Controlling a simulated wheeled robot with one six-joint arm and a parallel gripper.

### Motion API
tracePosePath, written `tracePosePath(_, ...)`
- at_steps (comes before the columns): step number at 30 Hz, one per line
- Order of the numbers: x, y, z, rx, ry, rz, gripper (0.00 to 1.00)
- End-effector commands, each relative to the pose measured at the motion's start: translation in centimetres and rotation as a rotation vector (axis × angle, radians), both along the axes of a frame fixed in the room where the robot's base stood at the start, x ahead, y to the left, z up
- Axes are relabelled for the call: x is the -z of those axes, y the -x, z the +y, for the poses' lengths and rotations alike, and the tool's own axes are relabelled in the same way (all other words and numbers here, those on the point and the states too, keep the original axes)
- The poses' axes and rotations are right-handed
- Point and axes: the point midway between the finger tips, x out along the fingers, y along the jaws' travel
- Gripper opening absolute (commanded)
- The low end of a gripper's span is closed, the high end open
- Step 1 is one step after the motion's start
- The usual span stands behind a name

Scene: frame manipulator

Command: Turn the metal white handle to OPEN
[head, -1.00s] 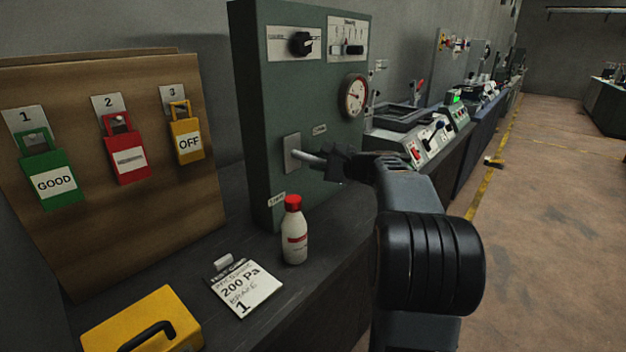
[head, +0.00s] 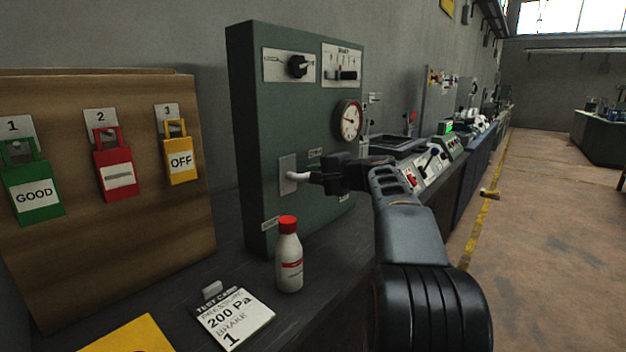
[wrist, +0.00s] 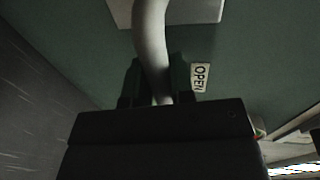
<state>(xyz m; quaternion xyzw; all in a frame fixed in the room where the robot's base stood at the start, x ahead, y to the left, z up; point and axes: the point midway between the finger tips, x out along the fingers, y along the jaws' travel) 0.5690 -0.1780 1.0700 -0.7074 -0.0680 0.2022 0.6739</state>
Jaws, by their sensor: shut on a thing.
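The white metal handle (head: 301,176) sticks out from a light plate (head: 287,166) on the front of the green cabinet (head: 262,130) and points right. My gripper (head: 323,177) is shut on the handle's outer end. In the wrist view, the curved handle (wrist: 151,45) runs down from its plate (wrist: 205,10) between my gripper's fingers (wrist: 160,92). The handle's tip is hidden by my gripper.
A white bottle with a red cap (head: 289,262) stands below the handle on the dark bench. A test card (head: 232,316) lies in front. A wooden board (head: 100,235) with padlocks stands left. The cabinet carries a gauge (head: 348,121) and a black knob (head: 298,66).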

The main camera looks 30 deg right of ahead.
Motion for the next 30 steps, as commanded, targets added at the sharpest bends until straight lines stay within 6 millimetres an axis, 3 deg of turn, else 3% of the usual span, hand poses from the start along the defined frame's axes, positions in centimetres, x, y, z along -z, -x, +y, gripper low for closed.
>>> tracePosePath(11,0.37,0.05,0.11,-0.008,0.012,0.006,0.0)
tracePosePath(12,0.38,0.05,0.11,-0.008,0.012,0.006,0.24)
tracePosePath(19,0.22,0.02,0.08,-0.005,0.008,0.003,0.46)
tracePosePath(30,-0.12,0.74,-0.21,-0.003,0.005,0.0,0.47)
